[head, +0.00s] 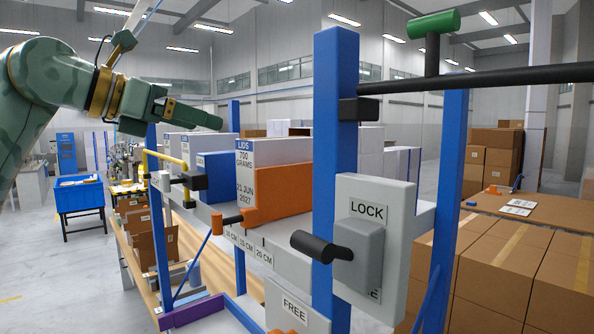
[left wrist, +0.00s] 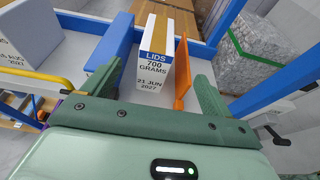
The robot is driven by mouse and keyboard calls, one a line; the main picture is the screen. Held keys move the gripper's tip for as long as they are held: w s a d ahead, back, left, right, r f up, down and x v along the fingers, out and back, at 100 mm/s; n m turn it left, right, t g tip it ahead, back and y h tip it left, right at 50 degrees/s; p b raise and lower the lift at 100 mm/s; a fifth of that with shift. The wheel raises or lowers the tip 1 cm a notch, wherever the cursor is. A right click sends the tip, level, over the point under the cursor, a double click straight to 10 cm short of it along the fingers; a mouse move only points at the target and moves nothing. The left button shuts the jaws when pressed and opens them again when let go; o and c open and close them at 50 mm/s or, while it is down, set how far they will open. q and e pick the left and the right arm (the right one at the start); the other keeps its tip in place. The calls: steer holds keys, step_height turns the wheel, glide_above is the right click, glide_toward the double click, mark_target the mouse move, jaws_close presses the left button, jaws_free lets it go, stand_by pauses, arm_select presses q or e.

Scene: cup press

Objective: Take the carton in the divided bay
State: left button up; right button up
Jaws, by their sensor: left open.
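A white carton (head: 290,151) labelled LIDS, 700 GRAMS, 21 JUN 2027 stands on a shelf between a blue divider (head: 215,172) and an orange divider (head: 282,195). In the left wrist view the carton (left wrist: 156,66) lies ahead, between the blue divider (left wrist: 110,44) and the orange divider (left wrist: 182,72). My left gripper (head: 196,117) is open, above and to the left of the carton in the head view. In the left wrist view its green fingers (left wrist: 157,80) spread to either side of the carton's label face, seemingly without touching. My right gripper is not in view.
A blue post (head: 335,100) and a LOCK box (head: 367,225) with a black knob (head: 320,246) stand right of the bay. A black bar with a green handle (head: 433,25) crosses above. A yellow rail (head: 165,159) and another carton (left wrist: 38,35) are left of the bay.

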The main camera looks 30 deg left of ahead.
mark_target(268, 142)
arm_select(q)
steer(key=p+x, duration=0.1)
steer(key=x, duration=1)
steer(key=shift+p, duration=0.3)
steer(key=p+x, duration=0.1)
steer(key=x, duration=0.3)
steer(key=shift+w+p, duration=0.3)
steer(key=shift+w+f, duration=0.1)
steer(key=shift+s, duration=0.2)
steer(key=shift+c, duration=1.3)
steer(key=c, duration=1.5)
jaws_close()
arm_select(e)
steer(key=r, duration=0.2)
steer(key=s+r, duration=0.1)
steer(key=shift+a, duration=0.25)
